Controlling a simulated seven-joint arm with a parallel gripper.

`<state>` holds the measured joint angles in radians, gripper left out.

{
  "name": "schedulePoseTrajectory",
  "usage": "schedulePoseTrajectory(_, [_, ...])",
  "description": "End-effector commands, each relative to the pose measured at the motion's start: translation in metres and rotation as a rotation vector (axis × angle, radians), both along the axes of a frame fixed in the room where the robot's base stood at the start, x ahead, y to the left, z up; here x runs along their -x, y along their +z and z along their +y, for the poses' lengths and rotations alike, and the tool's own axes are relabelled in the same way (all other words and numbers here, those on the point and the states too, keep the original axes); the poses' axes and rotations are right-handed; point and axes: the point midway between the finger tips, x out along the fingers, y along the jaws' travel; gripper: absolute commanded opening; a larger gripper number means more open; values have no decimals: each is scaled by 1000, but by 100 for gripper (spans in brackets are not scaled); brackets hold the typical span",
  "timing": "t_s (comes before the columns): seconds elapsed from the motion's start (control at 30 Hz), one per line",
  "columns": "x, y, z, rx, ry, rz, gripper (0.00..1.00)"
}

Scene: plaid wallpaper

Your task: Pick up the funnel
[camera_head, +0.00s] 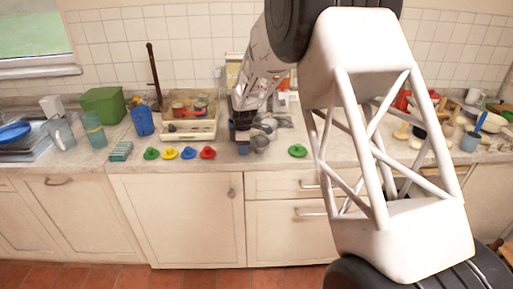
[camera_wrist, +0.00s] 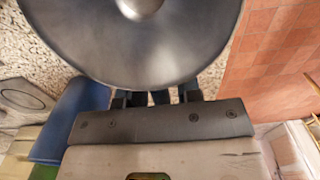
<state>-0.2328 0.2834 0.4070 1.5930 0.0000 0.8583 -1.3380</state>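A grey, round metallic piece that looks like the funnel (camera_wrist: 180,55) fills the top of the wrist view, its small raised centre near the upper edge. In the head view, grey rounded shapes (camera_head: 261,139) sit beside my gripper (camera_head: 242,138), low at the counter's front part; which of them is the funnel is hard to tell. In the wrist view my gripper (camera_wrist: 157,97) shows as dark finger parts running under the funnel's near rim. The fingertips are hidden behind it, so I cannot tell whether they are apart or closed on it.
Small hat-shaped pieces in green (camera_head: 151,153), yellow (camera_head: 169,153), blue (camera_head: 188,153) and red (camera_head: 207,153) lie left of my gripper. Another green one (camera_head: 298,151) lies to the right. A beige tray (camera_head: 190,134) stands behind. The counter's front edge is close.

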Motion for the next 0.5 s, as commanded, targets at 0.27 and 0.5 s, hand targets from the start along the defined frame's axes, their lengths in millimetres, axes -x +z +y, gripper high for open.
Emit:
schedulePoseTrajectory(0.27, [0,0,0,0,0,0,0])
schedulePoseTrajectory(0.5, [0,0,0,0,0,0,0])
